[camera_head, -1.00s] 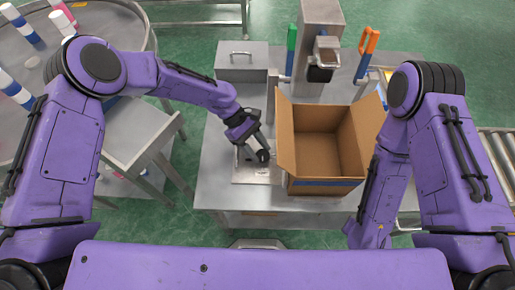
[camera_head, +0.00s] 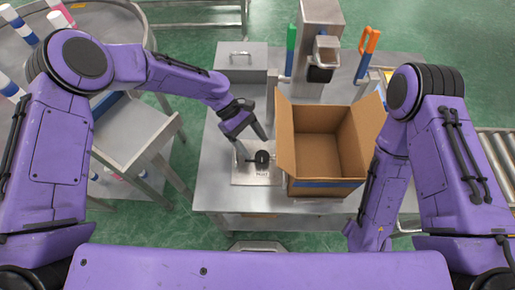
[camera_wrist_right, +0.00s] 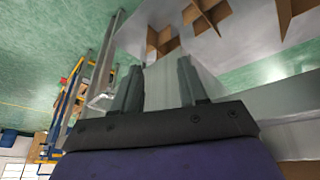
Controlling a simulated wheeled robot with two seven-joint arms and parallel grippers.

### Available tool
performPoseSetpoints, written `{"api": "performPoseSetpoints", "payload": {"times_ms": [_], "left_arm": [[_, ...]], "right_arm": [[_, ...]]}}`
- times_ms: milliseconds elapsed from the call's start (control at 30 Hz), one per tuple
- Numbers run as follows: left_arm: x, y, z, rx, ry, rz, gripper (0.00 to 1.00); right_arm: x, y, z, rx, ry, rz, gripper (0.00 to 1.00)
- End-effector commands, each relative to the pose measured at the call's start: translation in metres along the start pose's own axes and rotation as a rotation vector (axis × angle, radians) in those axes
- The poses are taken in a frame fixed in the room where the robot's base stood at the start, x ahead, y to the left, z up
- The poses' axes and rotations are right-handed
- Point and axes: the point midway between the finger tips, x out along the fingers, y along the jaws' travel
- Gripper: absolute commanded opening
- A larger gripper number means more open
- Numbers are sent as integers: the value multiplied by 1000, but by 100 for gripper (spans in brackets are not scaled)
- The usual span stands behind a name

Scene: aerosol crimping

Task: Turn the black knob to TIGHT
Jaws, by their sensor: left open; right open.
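The black knob (camera_head: 263,158) sits on a light metal plate (camera_head: 240,178) near the front left of the steel table. Small print shows on the plate, but it is too small to read, and I cannot tell the knob's setting. My left gripper (camera_head: 252,143) is open just behind and above the knob, its fingers spread and angled down toward the plate. Nothing is between them. My right gripper (camera_wrist_right: 157,86) shows in the right wrist view, open and empty. In the head view its fingers are hidden.
An open cardboard box (camera_head: 318,187) stands right beside the plate. A metal box with a handle (camera_head: 240,62) and a press-like machine (camera_head: 320,25) stand behind. Green (camera_head: 291,50) and orange-and-blue (camera_head: 366,58) handled tools flank the machine. A round table (camera_head: 110,22) is at the left.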

Motion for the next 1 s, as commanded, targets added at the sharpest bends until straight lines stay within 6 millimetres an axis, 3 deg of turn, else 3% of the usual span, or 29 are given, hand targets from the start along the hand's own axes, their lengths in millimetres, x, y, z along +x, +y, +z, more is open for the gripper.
{"api": "performPoseSetpoints", "payload": {"times_ms": [200,367,1000], "left_arm": [[-51,1,-3,1,3,5,71],[-72,1,-1,1,1,0,71],[-76,1,0,0,1,0,71]], "right_arm": [[15,-1,6,0,0,0,43],[17,-2,7,0,0,0,43],[17,-2,7,0,0,0,43]]}}
